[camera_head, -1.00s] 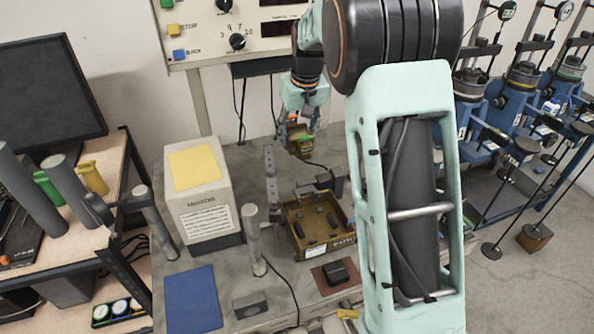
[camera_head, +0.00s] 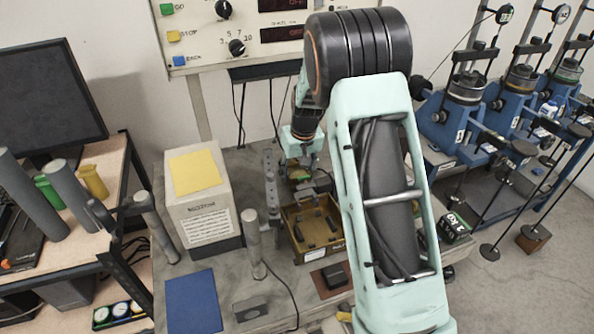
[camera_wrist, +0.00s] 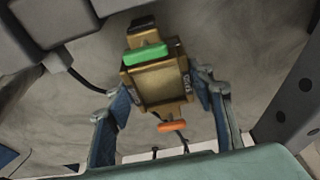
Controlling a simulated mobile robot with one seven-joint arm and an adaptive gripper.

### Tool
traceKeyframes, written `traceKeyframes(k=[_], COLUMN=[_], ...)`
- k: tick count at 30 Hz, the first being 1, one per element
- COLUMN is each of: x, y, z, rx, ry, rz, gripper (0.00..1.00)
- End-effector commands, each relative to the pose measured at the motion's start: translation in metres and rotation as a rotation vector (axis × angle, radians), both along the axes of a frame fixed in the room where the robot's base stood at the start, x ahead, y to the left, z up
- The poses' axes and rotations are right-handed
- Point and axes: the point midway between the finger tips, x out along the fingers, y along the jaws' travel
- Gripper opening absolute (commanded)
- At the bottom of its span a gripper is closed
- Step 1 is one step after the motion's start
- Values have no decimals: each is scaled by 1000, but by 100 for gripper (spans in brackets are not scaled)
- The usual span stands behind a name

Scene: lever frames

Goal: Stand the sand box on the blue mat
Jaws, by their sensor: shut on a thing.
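The sand box (camera_wrist: 160,82) is a tan, brass-like box with a green bar on one side and an orange tab on the other. My gripper (camera_wrist: 164,98) is shut on it, with blue fingers against two opposite sides. In the head view the sand box (camera_head: 299,175) hangs below my gripper (camera_head: 299,163), just behind the open brass tray; whether it touches anything there I cannot tell. The blue mat (camera_head: 193,302) lies flat and bare at the front left of the grey bench, well away from my gripper.
The open brass tray (camera_head: 335,246) stands in front of my gripper. A grey upright post (camera_head: 253,241), a drilled upright (camera_head: 271,190) and a white box with a yellow top (camera_head: 209,222) stand between gripper and mat. A grey block (camera_head: 250,308) lies right of the mat.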

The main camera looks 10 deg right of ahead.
Motion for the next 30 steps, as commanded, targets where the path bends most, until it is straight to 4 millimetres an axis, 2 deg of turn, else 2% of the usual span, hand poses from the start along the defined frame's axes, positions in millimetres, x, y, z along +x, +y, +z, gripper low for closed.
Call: traceKeyframes(k=[4,17,18,20,21,25,30], x=[2,0,0,-1,-3,-2,-1], y=[0,0,0,0,0,0,0], z=[2,-13,-14,-14,-16,-15,-13], rx=[0,0,0,0,-1,0,-1], ry=[-5,-1,0,2,8,6,3], rz=[0,0,0,0,0,0,0], gripper=[14,14,9,9,51,65,66])
